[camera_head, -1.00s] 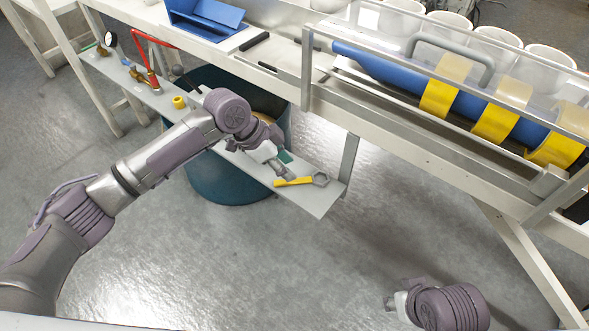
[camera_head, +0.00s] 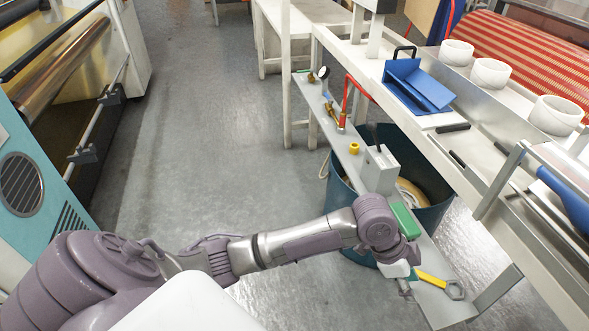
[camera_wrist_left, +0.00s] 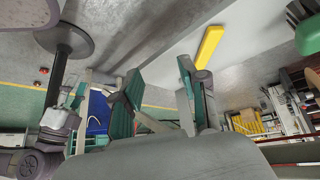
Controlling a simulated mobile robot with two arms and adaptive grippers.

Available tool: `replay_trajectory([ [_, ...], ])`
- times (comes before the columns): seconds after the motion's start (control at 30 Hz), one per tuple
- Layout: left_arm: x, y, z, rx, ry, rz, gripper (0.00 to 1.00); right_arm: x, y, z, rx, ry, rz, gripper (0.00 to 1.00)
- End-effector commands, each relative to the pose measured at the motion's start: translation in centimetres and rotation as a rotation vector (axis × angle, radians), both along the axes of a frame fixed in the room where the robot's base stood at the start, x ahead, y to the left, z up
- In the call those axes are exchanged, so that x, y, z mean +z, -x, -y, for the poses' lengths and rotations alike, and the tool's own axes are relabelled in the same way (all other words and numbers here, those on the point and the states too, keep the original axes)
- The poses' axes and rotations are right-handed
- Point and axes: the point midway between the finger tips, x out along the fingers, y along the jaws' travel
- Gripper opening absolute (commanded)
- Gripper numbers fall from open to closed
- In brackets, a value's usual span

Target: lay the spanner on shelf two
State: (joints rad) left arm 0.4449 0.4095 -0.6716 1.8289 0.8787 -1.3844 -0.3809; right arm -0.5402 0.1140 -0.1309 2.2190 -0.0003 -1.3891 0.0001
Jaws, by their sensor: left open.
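The spanner (camera_head: 431,278) has a yellow handle and a grey ring-like head. It lies on a narrow grey low shelf (camera_head: 447,307), near the shelf's front end. I cannot tell from any marking whether this is shelf two. My left gripper (camera_head: 403,286) is at the handle's left end, partly hidden by its own wrist. In the left wrist view my left gripper (camera_wrist_left: 162,70) has its fingers apart with nothing between them. The yellow handle of the spanner (camera_wrist_left: 209,46) shows beyond the right finger, apart from it. My right gripper is not seen.
A green item (camera_head: 405,220) and a grey block (camera_head: 379,169) stand on the low shelf beside my wrist. A dark teal bin (camera_head: 340,200) stands beneath. Open floor lies left.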

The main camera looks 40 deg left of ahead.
Motion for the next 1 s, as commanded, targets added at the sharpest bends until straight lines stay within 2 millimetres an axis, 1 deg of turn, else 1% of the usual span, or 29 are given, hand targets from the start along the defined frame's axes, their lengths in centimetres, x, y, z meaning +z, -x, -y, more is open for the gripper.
replay_trajectory([
  [0.03, -1.8, 2.1, 0.1, 0.078, 0.02, -0.028, 0.43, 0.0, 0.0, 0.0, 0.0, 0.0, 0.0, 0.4],
  [0.07, -2.7, 2.9, -0.2, 0.132, 0.023, -0.038, 0.43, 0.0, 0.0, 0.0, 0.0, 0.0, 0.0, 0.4],
  [0.1, -3.8, 4.1, -0.8, 0.206, 0.023, -0.052, 0.43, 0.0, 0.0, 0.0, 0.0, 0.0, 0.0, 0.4],
  [0.17, -5.5, 6.0, -2.2, 0.329, 0.015, -0.076, 0.43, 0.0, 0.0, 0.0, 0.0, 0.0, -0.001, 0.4],
  [0.2, -6.6, 7.3, -3.4, 0.415, 0.002, -0.093, 0.43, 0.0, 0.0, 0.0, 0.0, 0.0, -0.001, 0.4],
  [0.27, -8.0, 9.5, -5.6, 0.542, -0.028, -0.119, 0.43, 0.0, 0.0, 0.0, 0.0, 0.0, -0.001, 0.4],
  [0.3, -8.9, 11.0, -7.1, 0.623, -0.054, -0.134, 0.43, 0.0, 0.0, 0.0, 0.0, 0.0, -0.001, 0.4],
  [0.4, -10.6, 14.6, -11.0, 0.797, -0.128, -0.166, 0.43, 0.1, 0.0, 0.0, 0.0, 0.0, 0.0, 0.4],
  [0.5, -11.4, 17.5, -14.0, 0.916, -0.196, -0.184, 0.43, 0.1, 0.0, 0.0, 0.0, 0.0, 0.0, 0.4],
  [0.6, -11.8, 19.2, -15.7, 0.978, -0.239, -0.19, 0.43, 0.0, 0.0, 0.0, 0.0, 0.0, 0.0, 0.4],
  [0.67, -11.8, 19.5, -16.2, 0.994, -0.25, -0.19, 0.43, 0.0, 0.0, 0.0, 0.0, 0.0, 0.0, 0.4],
  [1.0, -11.9, 19.6, -16.3, 0.995, -0.254, -0.189, 0.43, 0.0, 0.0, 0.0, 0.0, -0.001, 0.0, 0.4],
])
